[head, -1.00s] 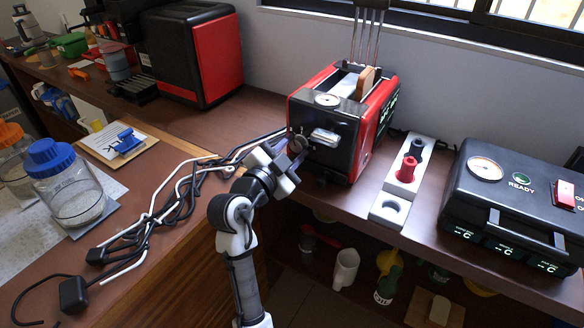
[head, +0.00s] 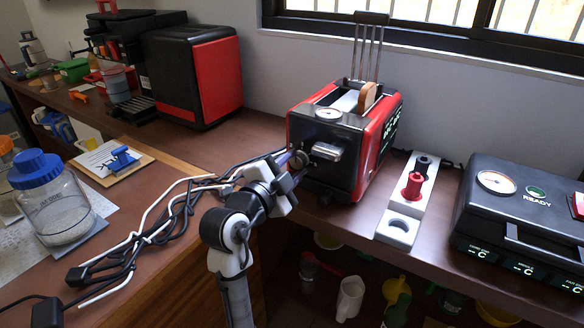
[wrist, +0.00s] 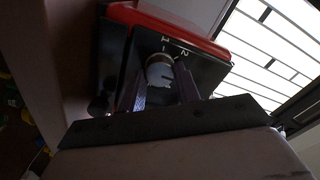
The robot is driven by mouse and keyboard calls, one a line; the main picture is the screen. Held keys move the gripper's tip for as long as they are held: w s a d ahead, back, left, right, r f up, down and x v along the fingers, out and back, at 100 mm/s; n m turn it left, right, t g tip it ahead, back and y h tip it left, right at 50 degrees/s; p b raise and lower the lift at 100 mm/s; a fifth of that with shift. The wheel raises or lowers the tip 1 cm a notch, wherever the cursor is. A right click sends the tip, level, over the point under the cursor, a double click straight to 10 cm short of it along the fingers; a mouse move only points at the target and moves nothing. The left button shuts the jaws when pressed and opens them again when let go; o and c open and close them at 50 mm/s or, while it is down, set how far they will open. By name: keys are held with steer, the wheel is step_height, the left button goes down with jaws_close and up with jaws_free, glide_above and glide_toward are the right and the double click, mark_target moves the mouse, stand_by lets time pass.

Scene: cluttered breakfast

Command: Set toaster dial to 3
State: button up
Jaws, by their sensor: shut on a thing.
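The red and black toaster (head: 375,145) stands on the brown counter, with its black front facing my arm. A slice of bread (head: 368,97) sticks out of its top. My gripper (head: 293,162) is at the left side of the toaster's front. In the wrist view my gripper (wrist: 163,92) has a finger on each side of the pale, round toaster dial (wrist: 159,73) and is shut on it. The marks 1 and 2 show on the dark panel around the dial. The rest of the scale is hidden, and I cannot tell where the dial points.
Tangled cables (head: 165,225) lie left of my arm. A white holder (head: 399,229) with a red plug-like piece (head: 412,186) and a black box (head: 500,210) stand to the right.

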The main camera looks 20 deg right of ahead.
steer(key=o, duration=1)
steer(key=shift+c, duration=0.2)
steer(key=b+v, duration=0.1)
steer(key=v, duration=0.6)
steer(key=shift+s+a+b, duration=0.15)
steer(key=shift+a+b, duration=0.05)
steer(key=shift+b, duration=0.1)
